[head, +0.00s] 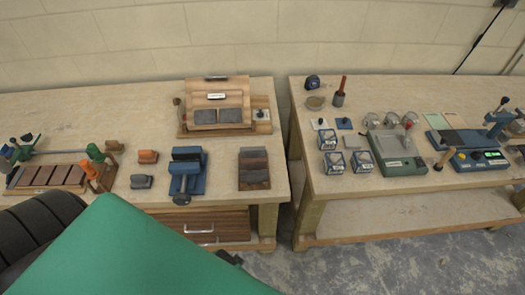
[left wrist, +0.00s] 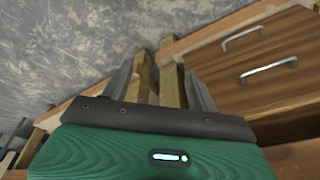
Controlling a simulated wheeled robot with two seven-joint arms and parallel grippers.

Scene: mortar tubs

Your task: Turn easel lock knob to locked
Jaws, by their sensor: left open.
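The wooden easel (head: 233,98) stands at the back right of the left bench, with two dark tiles on its sloped board. A small dark knob (head: 177,101) sits at its left side, and a small plate with a dark knob (head: 262,114) sits at its right. I cannot tell which is the lock knob, or its setting. My left gripper (left wrist: 160,82) shows in the left wrist view with its fingers apart and nothing held between them. Bench legs and drawers lie beyond it, and no easel shows there. My right gripper is in neither view.
A blue vise-like device (head: 187,172), a stack of brown tiles (head: 254,169) and a clamp rack (head: 48,177) stand on the left bench. Drawers (head: 205,227) hang below its front edge. A gap separates it from the right bench (head: 440,187).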

